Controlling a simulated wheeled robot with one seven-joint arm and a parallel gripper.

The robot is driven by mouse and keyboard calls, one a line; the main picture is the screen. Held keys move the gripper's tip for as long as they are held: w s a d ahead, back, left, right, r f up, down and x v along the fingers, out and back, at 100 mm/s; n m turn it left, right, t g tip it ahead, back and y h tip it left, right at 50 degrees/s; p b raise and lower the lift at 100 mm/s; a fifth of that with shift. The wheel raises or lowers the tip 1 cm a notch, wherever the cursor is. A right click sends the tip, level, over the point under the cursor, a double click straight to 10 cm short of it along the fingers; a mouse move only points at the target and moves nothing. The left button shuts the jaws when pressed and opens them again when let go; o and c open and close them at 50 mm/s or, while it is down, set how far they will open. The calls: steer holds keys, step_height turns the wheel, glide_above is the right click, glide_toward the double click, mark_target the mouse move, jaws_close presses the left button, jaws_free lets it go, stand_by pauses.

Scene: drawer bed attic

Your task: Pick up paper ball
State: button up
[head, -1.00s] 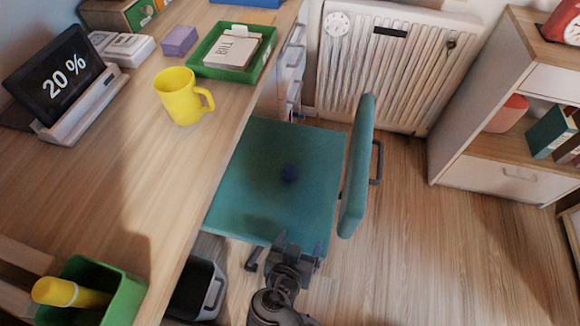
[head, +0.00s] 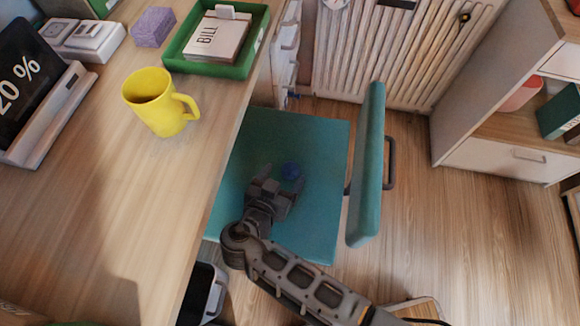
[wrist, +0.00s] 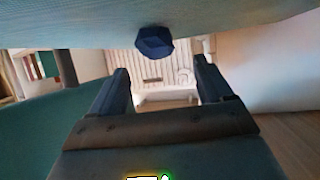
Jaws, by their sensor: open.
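The paper ball (head: 291,171) is small, dark blue and crumpled, and lies on the teal chair seat (head: 315,215). My gripper (head: 281,178) is open and empty just above the seat, with its fingers pointing toward the ball. In the head view the ball shows at the fingertips, nearer the right finger. In the wrist view the ball (wrist: 154,42) appears beyond the tips and between the two fingers (wrist: 163,80) sideways, with a gap to each. The seat (wrist: 70,35) fills the top of that view.
The desk (head: 110,200) borders the seat on the left, with a yellow mug (head: 155,105) and a green tray (head: 175,58). The chair backrest (head: 368,165) rises on the right. A dark bin (head: 207,290) stands below the desk edge. Floor is open at right.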

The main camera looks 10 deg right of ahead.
mark_target(290, 167)
steer(key=shift+x, duration=1.95)
steer(key=shift+c, duration=0.3)
steer(key=c, duration=1)
steer(key=shift+c, duration=0.2)
